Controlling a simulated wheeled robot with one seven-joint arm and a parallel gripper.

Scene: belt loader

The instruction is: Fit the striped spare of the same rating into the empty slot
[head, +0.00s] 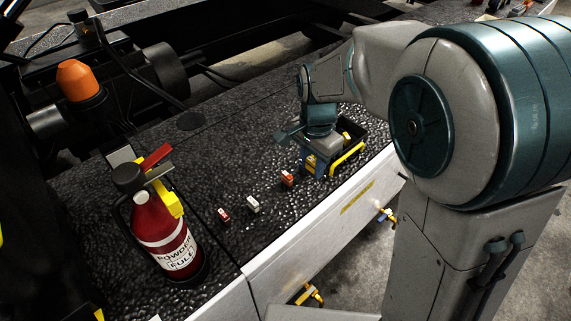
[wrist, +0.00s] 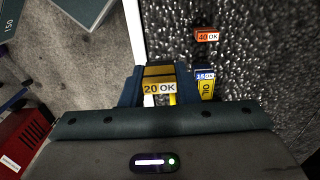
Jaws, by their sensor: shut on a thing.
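My gripper (wrist: 160,88) is shut on a yellow fuse (wrist: 159,87) labelled "20 OK", with one blue finger on each side of it. No stripe can be made out for certain on it. In the head view my gripper (head: 318,166) points down over the textured black deck, beside a dark tray with a yellow rail (head: 348,159). A blue fuse (wrist: 205,74) labelled "15 OK" is just right of the right finger. An orange fuse (wrist: 208,36) labelled "40 OK" lies beyond; it also shows in the head view (head: 288,178). The empty slot cannot be made out.
A white fuse (head: 252,204) and a red fuse (head: 223,214) lie in line on the deck. A red powder extinguisher (head: 166,235) stands at the left, near an orange beacon (head: 78,80). The deck's pale front edge (head: 310,235) drops to the floor.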

